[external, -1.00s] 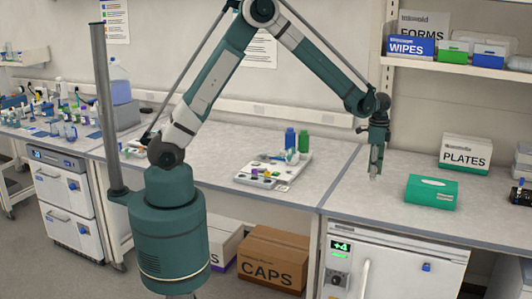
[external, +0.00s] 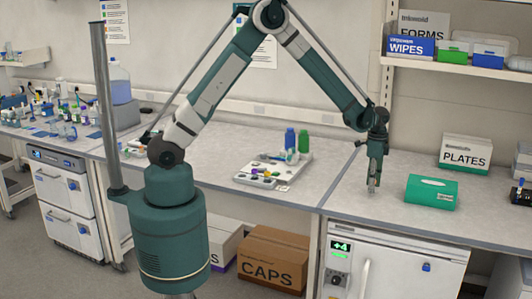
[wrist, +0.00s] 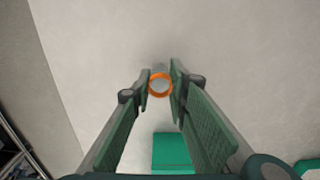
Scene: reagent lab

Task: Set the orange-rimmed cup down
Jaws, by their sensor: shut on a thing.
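The orange-rimmed cup (wrist: 160,84) is between my fingertips in the wrist view, its round rim facing the camera. My gripper (external: 373,185) is shut on it and points straight down over the right-hand bench (external: 338,196). In the external view the cup is very small and hard to make out at the fingertips. It is low, close to the bench top, but I cannot tell whether its base touches.
A green box (external: 432,191) lies on the bench right of my gripper; it also shows in the wrist view (wrist: 171,152). A PLATES box (external: 465,152) stands farther back right. A white tray (external: 270,180) with small items is left. The bench around the gripper is clear.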

